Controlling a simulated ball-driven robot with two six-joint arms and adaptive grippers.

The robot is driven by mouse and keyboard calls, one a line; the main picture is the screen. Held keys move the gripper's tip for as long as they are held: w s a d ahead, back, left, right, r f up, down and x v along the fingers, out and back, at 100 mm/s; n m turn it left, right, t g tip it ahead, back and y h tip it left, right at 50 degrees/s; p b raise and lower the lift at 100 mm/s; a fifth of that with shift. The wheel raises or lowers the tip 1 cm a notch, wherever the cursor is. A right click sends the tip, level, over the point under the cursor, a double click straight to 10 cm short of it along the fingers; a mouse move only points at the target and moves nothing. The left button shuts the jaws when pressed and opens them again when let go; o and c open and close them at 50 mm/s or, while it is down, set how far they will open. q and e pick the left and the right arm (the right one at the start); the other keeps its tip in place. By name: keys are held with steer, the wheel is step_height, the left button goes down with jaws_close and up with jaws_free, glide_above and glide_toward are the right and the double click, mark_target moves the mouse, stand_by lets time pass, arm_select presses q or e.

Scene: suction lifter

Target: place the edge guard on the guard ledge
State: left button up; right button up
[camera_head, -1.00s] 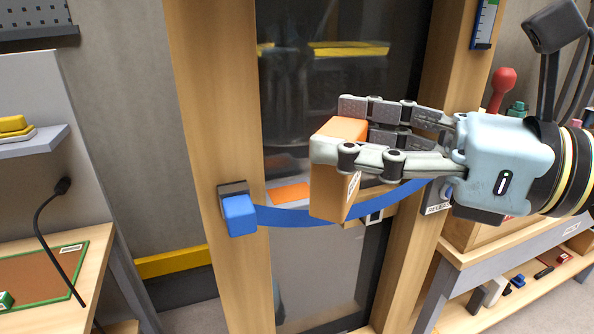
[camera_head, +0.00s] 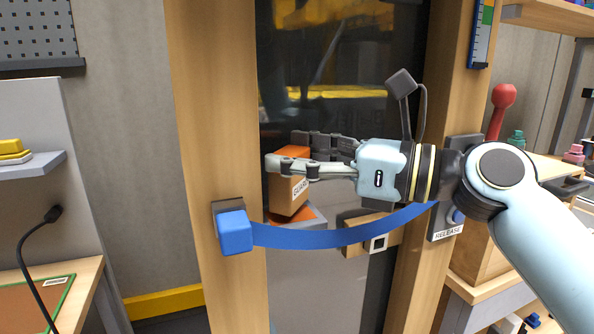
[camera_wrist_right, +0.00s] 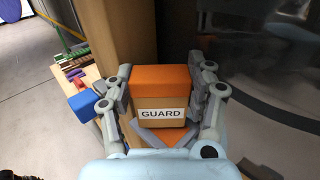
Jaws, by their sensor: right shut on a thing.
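The edge guard (camera_head: 286,194) is a tan block with an orange top and a "GUARD" label. My right gripper (camera_head: 290,167) is shut on it, with a finger on each side. In the right wrist view the guard (camera_wrist_right: 160,98) sits between the fingers of the right gripper (camera_wrist_right: 162,88), its label facing the camera. A grey ledge with an orange patch (camera_head: 306,217) shows just below and behind the guard, partly hidden by it. I cannot tell whether the guard touches this ledge. My left gripper is not in view.
A blue strap (camera_head: 340,236) hangs across the opening between two wooden posts, from a blue block (camera_head: 235,231) on the left post (camera_head: 215,120). A "RELEASE" panel (camera_head: 445,230) is on the right post. Dark glass (camera_head: 330,110) stands behind.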

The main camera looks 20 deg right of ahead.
steer(key=shift+w+f, duration=0.2)
steer(key=shift+f, duration=0.55)
steer(key=o, duration=1.1)
steer(key=shift+f, duration=0.1)
steer(key=shift+o, duration=0.2)
